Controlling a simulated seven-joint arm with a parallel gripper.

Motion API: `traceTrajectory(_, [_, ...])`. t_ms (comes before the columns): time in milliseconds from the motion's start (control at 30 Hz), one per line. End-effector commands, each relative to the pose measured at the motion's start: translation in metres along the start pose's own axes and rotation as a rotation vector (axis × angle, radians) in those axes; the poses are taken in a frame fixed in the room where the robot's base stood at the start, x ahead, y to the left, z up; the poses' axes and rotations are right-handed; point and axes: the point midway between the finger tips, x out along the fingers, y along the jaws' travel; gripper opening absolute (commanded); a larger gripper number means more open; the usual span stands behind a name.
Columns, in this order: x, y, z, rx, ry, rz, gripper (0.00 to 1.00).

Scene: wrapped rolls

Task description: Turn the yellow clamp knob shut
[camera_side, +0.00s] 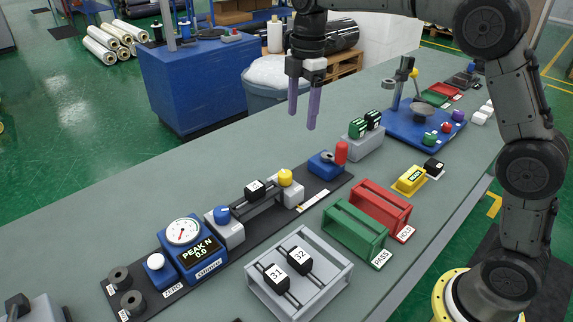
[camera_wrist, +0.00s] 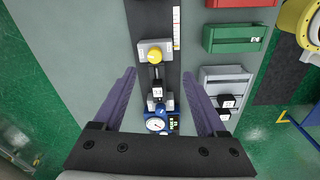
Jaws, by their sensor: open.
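The yellow clamp knob (camera_side: 285,177) sits on top of a grey clamp block (camera_side: 289,194) on the long dark base strip. It also shows in the wrist view (camera_wrist: 155,55), ahead of the fingertips. A black numbered piece (camera_side: 254,188) lies between this block and a second grey block with a blue knob (camera_side: 222,214). My gripper (camera_side: 302,120) has purple fingers, apart and empty, high above the bench. In the wrist view my gripper (camera_wrist: 159,75) frames the black piece far below, between its fingers. Nothing touches the yellow knob.
A blue force gauge (camera_side: 188,250) stands at the strip's near end, and a blue block with a red handle (camera_side: 341,152) at the far end. A grey rack (camera_side: 300,272), a green tray (camera_side: 355,228) and a red tray (camera_side: 380,206) stand right of the strip.

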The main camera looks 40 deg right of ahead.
Motion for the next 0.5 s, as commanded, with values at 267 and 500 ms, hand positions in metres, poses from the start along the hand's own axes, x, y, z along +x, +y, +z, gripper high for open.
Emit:
traceTrajectory(267, [0.022,0.014,-0.035,-0.106,-0.048,-0.029,0.74])
traceTrajectory(500, [0.054,0.012,-0.034,-0.104,-0.047,-0.031,0.74])
